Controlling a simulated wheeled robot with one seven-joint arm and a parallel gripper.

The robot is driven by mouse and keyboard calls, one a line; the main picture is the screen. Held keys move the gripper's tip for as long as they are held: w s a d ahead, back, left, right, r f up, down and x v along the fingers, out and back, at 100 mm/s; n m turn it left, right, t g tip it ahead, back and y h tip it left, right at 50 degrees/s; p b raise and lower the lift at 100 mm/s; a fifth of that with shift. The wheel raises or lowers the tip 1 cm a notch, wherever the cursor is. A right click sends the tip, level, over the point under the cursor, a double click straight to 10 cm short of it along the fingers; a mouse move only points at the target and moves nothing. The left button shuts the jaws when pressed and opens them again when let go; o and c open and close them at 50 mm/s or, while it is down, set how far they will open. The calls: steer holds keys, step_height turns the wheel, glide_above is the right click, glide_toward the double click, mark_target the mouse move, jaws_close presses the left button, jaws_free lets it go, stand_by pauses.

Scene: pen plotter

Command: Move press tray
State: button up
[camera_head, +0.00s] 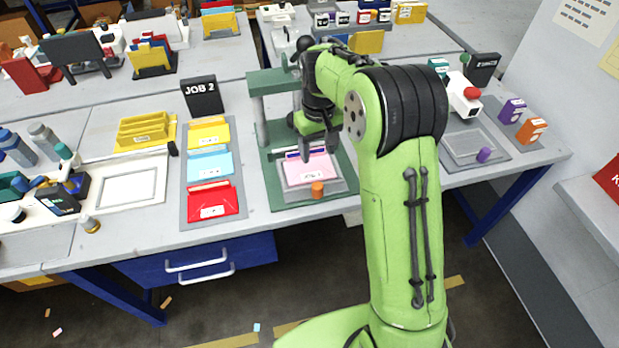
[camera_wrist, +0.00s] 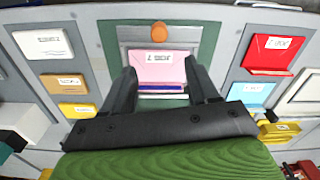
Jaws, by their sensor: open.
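The press tray (camera_head: 335,187) is a grey slab with an orange knob (camera_head: 317,189) at its front. It lies on the green base of the press (camera_head: 284,196), and a pink envelope (camera_head: 303,171) lies on it. In the wrist view the pink envelope (camera_wrist: 157,68) and orange knob (camera_wrist: 159,33) show beyond my fingers. My gripper (camera_head: 318,150) is open, above the rear part of the tray. In the wrist view my gripper (camera_wrist: 164,75) has its fingers on either side of the envelope's near end. A purple-blue strip (camera_wrist: 160,88) shows between them. My arm hides the press's right side.
A "JOB 2" sign (camera_head: 203,97) stands behind a grey board with yellow, blue and red envelopes (camera_head: 213,202). The press's green post (camera_head: 259,118) stands close left of my gripper. A second grey tray with a purple knob (camera_head: 484,155) lies at right.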

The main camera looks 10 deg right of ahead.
mark_target(317, 185)
steer(key=f+b, duration=0.1)
steer(key=f, duration=0.6)
steer(key=f+b, duration=0.2)
steer(key=f, duration=0.5)
steer(key=shift+s+f+b, duration=0.2)
steer(key=shift+f+b, duration=0.1)
jaws_close()
